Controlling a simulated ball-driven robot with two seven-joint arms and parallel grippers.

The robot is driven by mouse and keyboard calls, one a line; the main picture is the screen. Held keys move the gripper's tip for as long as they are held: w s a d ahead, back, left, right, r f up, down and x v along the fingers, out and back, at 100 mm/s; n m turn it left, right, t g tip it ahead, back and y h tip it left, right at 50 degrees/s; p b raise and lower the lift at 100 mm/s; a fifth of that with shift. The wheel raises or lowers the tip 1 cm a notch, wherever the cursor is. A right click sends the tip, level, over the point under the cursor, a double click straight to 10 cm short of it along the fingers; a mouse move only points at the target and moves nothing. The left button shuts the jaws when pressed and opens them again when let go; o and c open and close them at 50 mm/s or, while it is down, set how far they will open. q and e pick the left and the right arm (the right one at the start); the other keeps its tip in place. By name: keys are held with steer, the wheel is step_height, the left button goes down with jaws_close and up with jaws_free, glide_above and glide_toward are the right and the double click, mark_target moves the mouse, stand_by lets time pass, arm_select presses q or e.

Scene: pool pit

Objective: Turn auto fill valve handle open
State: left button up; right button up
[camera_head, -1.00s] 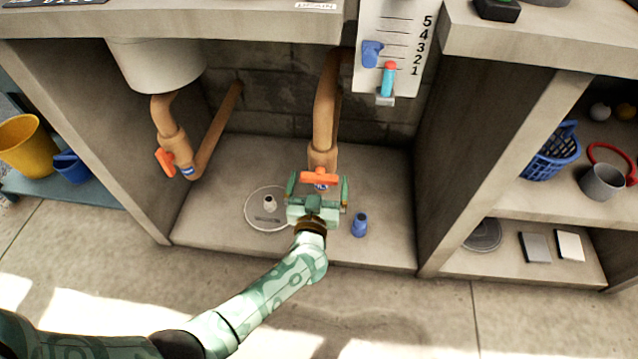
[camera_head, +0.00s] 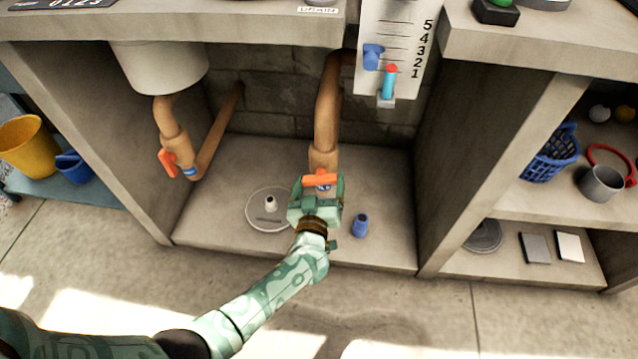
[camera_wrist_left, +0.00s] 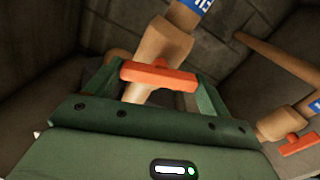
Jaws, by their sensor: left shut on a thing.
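An orange valve handle (camera_head: 321,181) sits crosswise on the tan pipe (camera_head: 326,120) in the middle bay. It also shows in the left wrist view (camera_wrist_left: 158,77), with a green finger at each end. My left gripper (camera_head: 319,187) is shut on this handle, reaching in from the front. A second orange handle (camera_head: 167,162) stands upright on the left pipe (camera_head: 172,135) under the white basin, apart from my gripper. The small blue labels are too small to read fully. My right gripper is not in view.
A white round lid (camera_head: 268,222) and a small blue piece (camera_head: 361,225) lie on the bay floor beside my gripper. Concrete walls close the bay on both sides. A numbered gauge (camera_head: 397,45) hangs above. A blue basket (camera_head: 551,154) stands on the right shelf.

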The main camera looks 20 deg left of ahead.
arm_select(q)
steer(key=n, duration=0.4)
steer(key=shift+f+n, duration=0.1)
steer(key=shift+n, duration=0.2)
steer(key=n, duration=0.2)
steer(key=shift+n, duration=0.4)
steer(key=n, duration=0.3)
steer(key=shift+s+n, duration=0.1)
steer(key=shift+n, duration=0.2)
steer(key=n, duration=0.2)
steer(key=shift+f+n, duration=0.1)
steer(key=shift+n, duration=0.7)
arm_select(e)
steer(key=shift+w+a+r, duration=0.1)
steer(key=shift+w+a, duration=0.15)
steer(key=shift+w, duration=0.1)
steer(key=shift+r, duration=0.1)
arm_select(q)
steer(key=o, duration=0.9)
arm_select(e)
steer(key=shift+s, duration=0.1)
